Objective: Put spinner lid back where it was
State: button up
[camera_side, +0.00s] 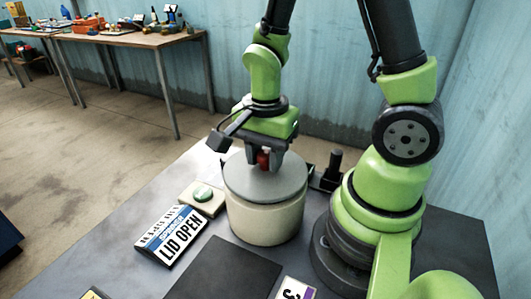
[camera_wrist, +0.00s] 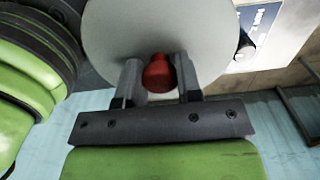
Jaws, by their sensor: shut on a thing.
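The spinner lid (camera_side: 250,184) is a flat grey disc with a red knob (camera_side: 263,160). It lies level over the top of the cream cylindrical spinner (camera_side: 265,220). I cannot tell whether it rests fully on the rim or hovers just above it. My gripper (camera_side: 264,157) points down and is shut on the red knob. In the wrist view the knob (camera_wrist: 158,74) sits between my two fingers, with the pale lid (camera_wrist: 120,35) behind it. The inside of the spinner is hidden by the lid.
Left of the spinner are a green button (camera_side: 203,193) on a pale box and a display (camera_side: 171,236) reading "LID OPEN". A black stand (camera_side: 329,172) is close behind on the right. A dark flat panel (camera_side: 225,272) lies in front. Cluttered benches (camera_side: 130,38) stand far off.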

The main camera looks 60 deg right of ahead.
aim_at(266, 153)
jog(key=shift+f, duration=0.45)
jog(key=o, duration=1)
jog(key=shift+c, duration=0.2)
notch_tip(266, 153, up, 13)
jog(key=s+a+r+n+t+y, duration=0.2)
jog(key=s+r+n+t, duration=0.3)
jog(key=n, duration=0.9)
jog(key=shift+a+r+t, duration=0.4)
jog(key=shift+a+t, duration=0.45)
jog(key=shift+t, duration=0.25)
jog(key=shift+s, duration=0.1)
